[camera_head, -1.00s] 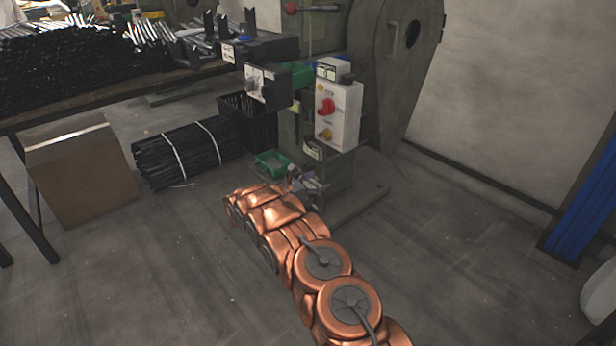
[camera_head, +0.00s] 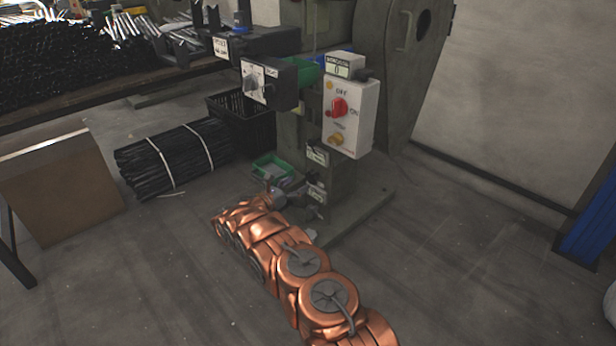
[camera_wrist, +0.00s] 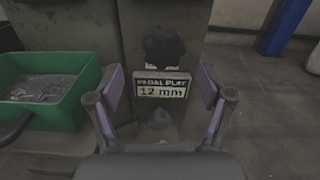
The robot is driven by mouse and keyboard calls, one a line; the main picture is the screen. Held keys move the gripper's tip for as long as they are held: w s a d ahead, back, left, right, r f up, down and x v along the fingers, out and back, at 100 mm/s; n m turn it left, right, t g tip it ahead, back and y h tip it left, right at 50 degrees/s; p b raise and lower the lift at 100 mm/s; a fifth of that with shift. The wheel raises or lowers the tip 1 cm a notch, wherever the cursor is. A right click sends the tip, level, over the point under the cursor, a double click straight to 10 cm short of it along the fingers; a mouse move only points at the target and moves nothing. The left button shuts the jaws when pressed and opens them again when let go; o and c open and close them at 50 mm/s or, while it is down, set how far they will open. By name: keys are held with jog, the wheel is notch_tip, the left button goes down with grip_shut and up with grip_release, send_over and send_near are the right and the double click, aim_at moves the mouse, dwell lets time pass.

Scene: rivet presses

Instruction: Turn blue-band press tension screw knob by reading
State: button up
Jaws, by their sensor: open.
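My gripper (camera_wrist: 160,88) is open and empty in the wrist view, its two purple-padded fingers apart. Between them, on the press's dark column, is a plate (camera_wrist: 162,84) reading "PEDAL PLAY 12 mm". A dark round knob-like part (camera_wrist: 161,49) sits just above the plate, and a dim grey part (camera_wrist: 160,119) shows below it. In the head view my gripper (camera_head: 282,197) is low in front of the press (camera_head: 345,195). I cannot tell which part is the tension screw knob. The display (camera_head: 338,67) on top of the white control box appears to read 0.
The white control box (camera_head: 350,115) has a red switch. A black box with a dial (camera_head: 262,80) juts out left of it. A green bin (camera_wrist: 45,103) is close to my left finger. Black bundled rods (camera_head: 175,157) and a cardboard box (camera_head: 62,190) are left.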

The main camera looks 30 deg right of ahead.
aim_at(310, 178)
jog(key=b+x, duration=0.2)
jog(key=x, duration=0.4)
jog(key=shift+s+d+f, duration=0.15)
jog(key=shift+d, duration=0.65)
jog(key=shift+c, duration=0.3)
jog(key=c, duration=1.1)
jog(key=shift+m, duration=0.5)
